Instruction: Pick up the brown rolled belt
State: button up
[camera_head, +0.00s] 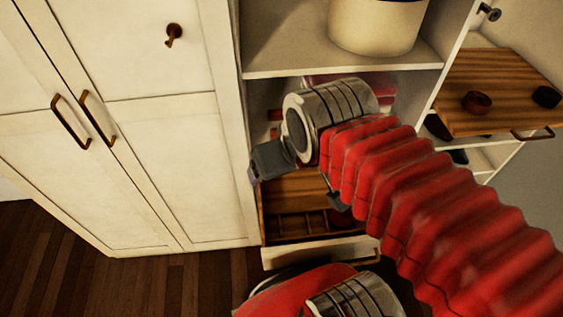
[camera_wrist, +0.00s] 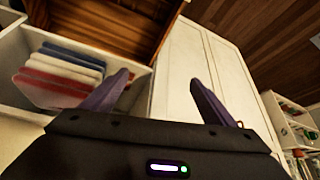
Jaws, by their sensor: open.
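A small brown round item (camera_head: 477,102), which looks like a rolled belt, lies on a pulled-out wooden tray (camera_head: 455,72) at the right of the head view. A similar black roll (camera_head: 546,96) lies to its right. My gripper (camera_wrist: 159,78) is open, with nothing visible between its two dark fingers in the wrist view. In the head view the gripper's dark end shows left of the brown roll, in front of the wardrobe and well apart from the tray. The brown roll cannot be made out in the wrist view.
An open wooden drawer with dividers (camera_head: 300,224) is below my arm. A cream pot-like container (camera_head: 375,24) stands on the shelf above. Closed white wardrobe doors (camera_head: 150,150) are at left. Folded blue, white and red cloths (camera_wrist: 62,72) lie in a white compartment.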

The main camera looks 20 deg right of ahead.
aim_at(475, 102)
jog(key=z, duration=1.9)
jog(key=k, duration=0.55)
jog(key=z, duration=0.25)
jog(key=i, duration=0.5)
jog(key=u, duration=0.1)
